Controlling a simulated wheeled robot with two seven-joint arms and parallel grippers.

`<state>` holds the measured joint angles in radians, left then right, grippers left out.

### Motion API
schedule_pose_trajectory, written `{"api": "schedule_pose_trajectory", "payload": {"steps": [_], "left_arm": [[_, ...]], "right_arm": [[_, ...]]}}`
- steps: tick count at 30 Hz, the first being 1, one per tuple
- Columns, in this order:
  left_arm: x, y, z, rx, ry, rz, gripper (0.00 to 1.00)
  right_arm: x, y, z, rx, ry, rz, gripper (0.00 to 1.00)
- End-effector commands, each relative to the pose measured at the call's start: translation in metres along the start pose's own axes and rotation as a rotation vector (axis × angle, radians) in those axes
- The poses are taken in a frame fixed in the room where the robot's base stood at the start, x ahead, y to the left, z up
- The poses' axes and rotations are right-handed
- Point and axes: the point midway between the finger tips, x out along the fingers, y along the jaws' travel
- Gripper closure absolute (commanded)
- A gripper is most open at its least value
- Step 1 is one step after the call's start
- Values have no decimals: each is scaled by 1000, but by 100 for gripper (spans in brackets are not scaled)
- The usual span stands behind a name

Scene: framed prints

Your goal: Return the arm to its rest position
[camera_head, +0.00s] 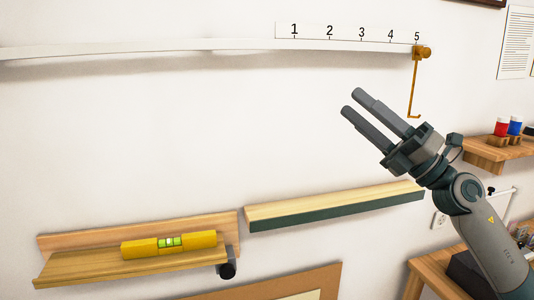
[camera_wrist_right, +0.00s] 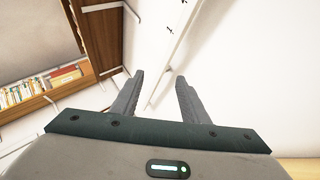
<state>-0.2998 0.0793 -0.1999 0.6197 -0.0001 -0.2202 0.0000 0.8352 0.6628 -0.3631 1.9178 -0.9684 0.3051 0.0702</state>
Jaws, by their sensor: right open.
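My right arm comes in from the lower right in the head view. Its gripper (camera_head: 362,103) is raised in front of the white wall, fingers pointing up and left. The two fingers are parallel with a gap between them and nothing in it. In the right wrist view the same gripper (camera_wrist_right: 158,88) is open and empty, with wall and a white rail beyond the fingers. My left gripper is not in view.
A white rail (camera_head: 150,47) with a numbered scale (camera_head: 345,33) and a brass hook (camera_head: 414,85) runs along the wall above. Below are a ledge (camera_head: 335,208) and a wooden shelf (camera_head: 75,268) holding a yellow level (camera_head: 140,247). A small shelf (camera_head: 487,155) holds markers at right.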

Motion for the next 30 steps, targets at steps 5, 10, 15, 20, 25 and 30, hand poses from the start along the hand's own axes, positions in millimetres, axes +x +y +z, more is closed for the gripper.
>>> {"api": "schedule_pose_trajectory", "payload": {"steps": [5,10,15,20,25,30], "left_arm": [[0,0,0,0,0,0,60],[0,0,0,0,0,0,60],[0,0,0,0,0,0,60],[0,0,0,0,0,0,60],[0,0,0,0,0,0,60],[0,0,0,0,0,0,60]], "right_arm": [[-36,-40,-12,248,-229,12,59],[-85,-88,-24,474,-469,-26,59],[-150,-141,-50,692,-721,-111,59],[-222,-190,-92,884,-962,-234,59],[-302,-227,-154,1061,-1200,-397,59],[-377,-245,-228,1209,-1414,-583,59]]}}
